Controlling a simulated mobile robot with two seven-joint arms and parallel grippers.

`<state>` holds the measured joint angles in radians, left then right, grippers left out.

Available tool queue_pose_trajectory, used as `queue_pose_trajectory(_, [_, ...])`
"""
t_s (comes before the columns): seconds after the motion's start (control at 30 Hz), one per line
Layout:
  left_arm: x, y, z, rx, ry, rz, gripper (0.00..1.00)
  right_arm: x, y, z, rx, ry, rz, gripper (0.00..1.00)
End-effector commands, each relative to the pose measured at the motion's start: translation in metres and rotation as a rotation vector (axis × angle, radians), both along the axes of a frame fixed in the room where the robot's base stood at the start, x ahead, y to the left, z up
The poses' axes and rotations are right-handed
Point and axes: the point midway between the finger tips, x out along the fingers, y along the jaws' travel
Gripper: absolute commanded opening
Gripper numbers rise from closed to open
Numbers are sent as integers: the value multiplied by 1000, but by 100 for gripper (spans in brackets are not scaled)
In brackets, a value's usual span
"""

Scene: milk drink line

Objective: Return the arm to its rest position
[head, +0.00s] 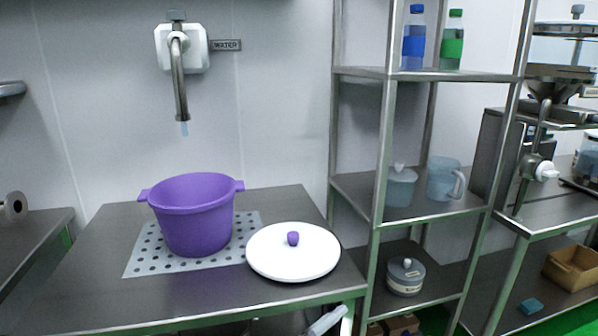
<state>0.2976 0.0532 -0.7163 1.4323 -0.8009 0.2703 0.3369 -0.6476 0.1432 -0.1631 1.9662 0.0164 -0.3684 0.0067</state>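No gripper shows in the head view. A pale rounded piece at the bottom edge, right of centre, is cut off, and I cannot tell what it is. A purple pot (194,222) with two side handles stands open on a perforated grey plate (142,262) on the steel table (95,290). A white lid (275,262) with a purple knob lies on the table to the right of the pot, overlapping the plate's right edge.
A water tap (180,85) hangs on the wall above the pot. A steel shelf rack (365,192) stands right of the table, holding bottles, a jug and lidded containers. A machine (545,115) stands at far right, above a cardboard box (574,268). The table's front left is clear.

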Motion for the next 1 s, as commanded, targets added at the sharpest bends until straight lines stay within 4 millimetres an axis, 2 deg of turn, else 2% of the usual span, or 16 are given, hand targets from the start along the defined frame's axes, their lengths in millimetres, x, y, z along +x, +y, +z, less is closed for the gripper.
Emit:
queue_pose_trajectory(0.03, [-2,19,-11,-41,78,66,73,0,0,3,-1,0,0,43])
queue_pose_trajectory(0.17, [-10,68,-42,-120,259,231,73,-1,-1,5,-3,2,0,43])
queue_pose_trajectory(0.27, [-23,108,-70,-162,402,354,73,-1,-1,7,-4,5,0,43])
queue_pose_trajectory(0.47, [-72,186,-127,-204,689,576,73,-2,-1,12,-6,6,-1,43])
queue_pose_trajectory(0.6, [-119,233,-159,-207,874,701,73,-1,-1,17,-6,3,-1,43])
queue_pose_trajectory(0.7, [-149,256,-173,-202,975,760,73,-1,-1,19,-6,2,-2,43])
queue_pose_trajectory(0.8, [-171,272,-181,-196,1045,798,73,-1,-2,20,-6,1,-2,43])
queue_pose_trajectory(0.9, [-182,279,-185,-193,1082,816,73,-1,-2,20,-7,1,-2,43])
queue_pose_trajectory(1.0, [-186,282,-186,-193,1093,822,73,-1,-2,20,-7,1,-2,43])
